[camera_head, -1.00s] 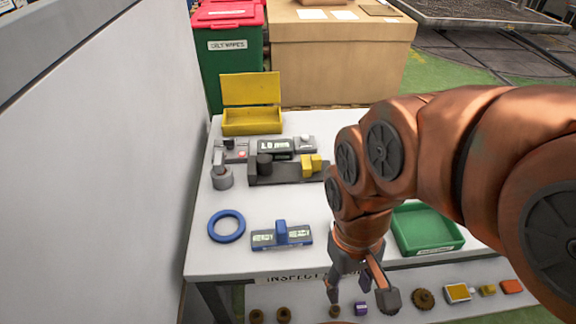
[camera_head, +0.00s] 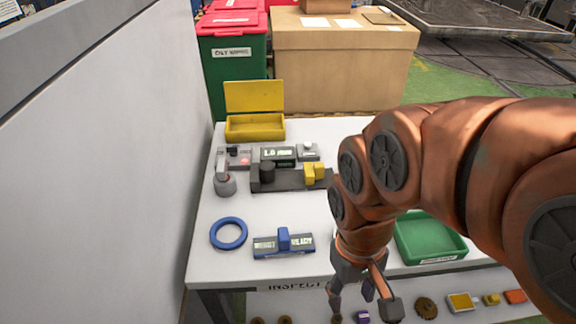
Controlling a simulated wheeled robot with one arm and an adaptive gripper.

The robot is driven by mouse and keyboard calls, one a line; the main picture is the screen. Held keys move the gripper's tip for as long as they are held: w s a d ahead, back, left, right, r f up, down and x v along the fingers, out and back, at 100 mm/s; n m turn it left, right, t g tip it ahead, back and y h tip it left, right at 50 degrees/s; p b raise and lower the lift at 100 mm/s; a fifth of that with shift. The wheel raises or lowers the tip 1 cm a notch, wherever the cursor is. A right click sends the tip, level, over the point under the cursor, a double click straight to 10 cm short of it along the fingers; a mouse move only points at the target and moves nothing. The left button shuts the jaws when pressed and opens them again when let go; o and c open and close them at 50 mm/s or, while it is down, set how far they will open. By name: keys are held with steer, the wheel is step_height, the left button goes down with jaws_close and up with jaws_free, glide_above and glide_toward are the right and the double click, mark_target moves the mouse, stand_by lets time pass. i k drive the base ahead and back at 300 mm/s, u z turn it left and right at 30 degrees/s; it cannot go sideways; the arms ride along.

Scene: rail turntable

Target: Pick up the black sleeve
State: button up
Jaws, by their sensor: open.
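A short black cylinder, which looks to be the black sleeve (camera_head: 267,173), stands upright on the left part of a dark grey fixture (camera_head: 290,184) on the white table. A yellow block (camera_head: 315,172) sits at the right of the same fixture. My gripper (camera_head: 363,306) points down at the table's front edge, nearer to me and to the right of the sleeve. Its fingers are apart and clear of the sleeve. A small purple item shows between the fingers, seemingly on the shelf below. My arm hides part of the table's right side.
A blue ring (camera_head: 228,233) and a sorting block with a blue slider (camera_head: 283,240) lie on the table in front of the fixture. A green tray (camera_head: 430,238) is at the right, an open yellow box (camera_head: 255,127) at the back. A grey wall (camera_head: 110,170) borders the left.

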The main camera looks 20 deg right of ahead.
mark_target(268, 168)
steer(key=z, duration=0.15)
steer(key=k, duration=0.15)
steer(key=u, duration=3.2)
steer(key=k, duration=0.7)
steer(key=z, duration=1)
